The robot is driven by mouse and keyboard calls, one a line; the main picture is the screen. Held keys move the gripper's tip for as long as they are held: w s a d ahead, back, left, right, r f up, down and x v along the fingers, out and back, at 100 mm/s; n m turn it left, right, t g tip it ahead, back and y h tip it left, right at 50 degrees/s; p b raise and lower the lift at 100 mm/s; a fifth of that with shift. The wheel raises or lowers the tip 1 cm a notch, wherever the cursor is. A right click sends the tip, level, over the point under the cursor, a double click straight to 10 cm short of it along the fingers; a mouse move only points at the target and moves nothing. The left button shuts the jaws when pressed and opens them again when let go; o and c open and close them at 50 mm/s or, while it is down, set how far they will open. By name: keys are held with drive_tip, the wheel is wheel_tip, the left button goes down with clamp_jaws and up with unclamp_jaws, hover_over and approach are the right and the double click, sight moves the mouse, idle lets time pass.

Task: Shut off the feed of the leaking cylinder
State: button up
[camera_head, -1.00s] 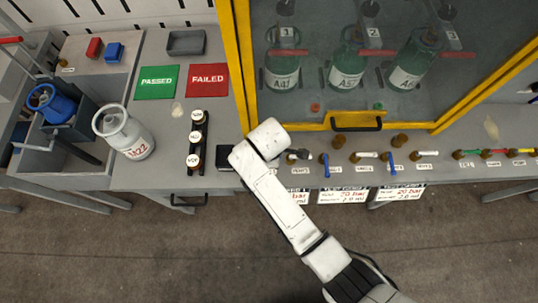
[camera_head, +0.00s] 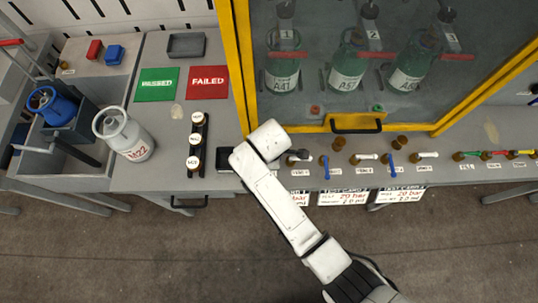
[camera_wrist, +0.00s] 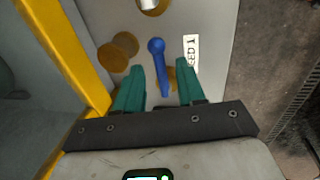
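In the wrist view my gripper (camera_wrist: 161,72) is open. Its two teal fingers stand on either side of a blue valve lever (camera_wrist: 156,50), with a gap on both sides. A white label (camera_wrist: 191,50), which seems to read FEED 1, lies beside the lever. In the head view my arm hides this lever and my gripper. Three green cylinders, numbered 1 (camera_head: 283,72), 2 (camera_head: 347,70) and 3 (camera_head: 411,70), stand upright behind the cabinet glass. I cannot see which one leaks. Two other blue levers (camera_head: 326,166) (camera_head: 391,160) show on the bench front.
White-handled valves (camera_head: 427,155) alternate with the blue levers. A brass knob (camera_wrist: 118,50) and the yellow cabinet frame (camera_wrist: 65,45) are close on the gripper's left. A loose white cylinder (camera_head: 124,135) stands at left, near the green PASSED (camera_head: 157,84) and red FAILED (camera_head: 207,81) mats.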

wheel_tip(320, 180, up, 11)
drive_tip(key=s, duration=0.2)
drive_tip(key=shift+f+b, duration=0.2)
drive_tip(key=shift+b, duration=0.25)
idle(0.4)
drive_tip(key=s+d+f+m+b, duration=0.2)
drive_tip(key=s+d+f+m, duration=0.1)
drive_tip(key=s+d+m, duration=0.6)
drive_tip(key=s+d+f+m+g+b, duration=0.1)
drive_tip(key=s+d+f+m+b, duration=0.1)
drive_tip(key=s+d+m, duration=0.7)
drive_tip(key=s+d+f, duration=0.1)
drive_tip(key=s+d, duration=0.3)
drive_tip(key=d, duration=0.3)
drive_tip(key=shift+d+m+b, duration=0.2)
drive_tip(key=shift+m+b, duration=0.1)
